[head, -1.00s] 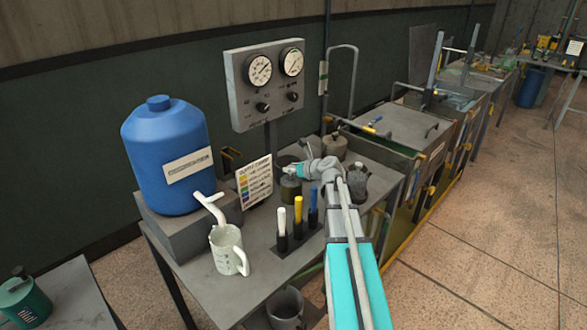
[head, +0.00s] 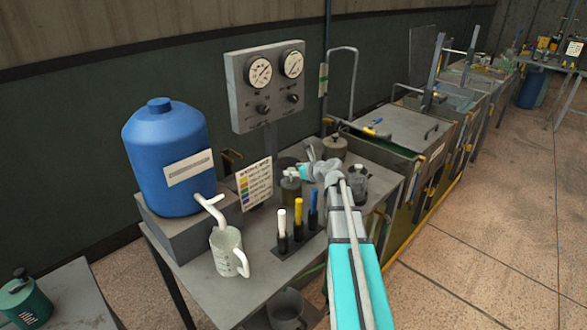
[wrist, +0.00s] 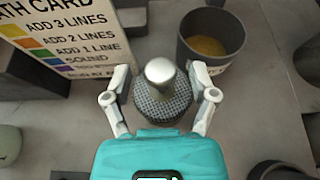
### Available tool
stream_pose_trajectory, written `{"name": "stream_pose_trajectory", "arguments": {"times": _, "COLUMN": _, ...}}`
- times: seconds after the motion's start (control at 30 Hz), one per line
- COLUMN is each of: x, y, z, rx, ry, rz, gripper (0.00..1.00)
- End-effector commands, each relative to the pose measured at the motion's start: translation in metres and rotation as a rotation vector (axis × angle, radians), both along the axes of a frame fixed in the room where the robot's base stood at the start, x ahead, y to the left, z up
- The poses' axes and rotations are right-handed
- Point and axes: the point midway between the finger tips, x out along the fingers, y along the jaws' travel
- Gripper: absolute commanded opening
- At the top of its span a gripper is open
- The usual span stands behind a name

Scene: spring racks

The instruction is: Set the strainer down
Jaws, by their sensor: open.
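The strainer (wrist: 160,103), a grey mesh body with a pale rounded knob on top, is between my fingers in the wrist view. It appears upright on the grey bench top; its underside is hidden. My gripper (wrist: 160,72) is open, with one white finger on each side of the strainer and gaps beside the knob. In the head view my gripper (head: 306,170) is over the bench behind the coloured-handled tools, and I cannot clearly make out the strainer there.
A grey cup with yellow contents (wrist: 210,45) stands just beyond the strainer. A bath card (head: 255,184) stands to the left. Colour-handled tools (head: 299,222), a white jug (head: 226,255) and a blue tank (head: 166,150) occupy the bench. Bare bench shows right of the strainer.

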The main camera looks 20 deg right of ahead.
Motion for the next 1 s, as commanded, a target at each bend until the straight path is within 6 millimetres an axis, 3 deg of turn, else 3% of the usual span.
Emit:
{"name": "stream_pose_trajectory", "arguments": {"times": 0.6, "x": -0.082, "y": -0.029, "z": 0.038, "rx": 0.0, "ry": 0.0, "rz": -0.002, "gripper": 0.75}}
{"name": "stream_pose_trajectory", "arguments": {"times": 1.0, "x": -0.094, "y": -0.034, "z": 0.041, "rx": -0.001, "ry": 0.0, "rz": 0.0, "gripper": 0.75}}
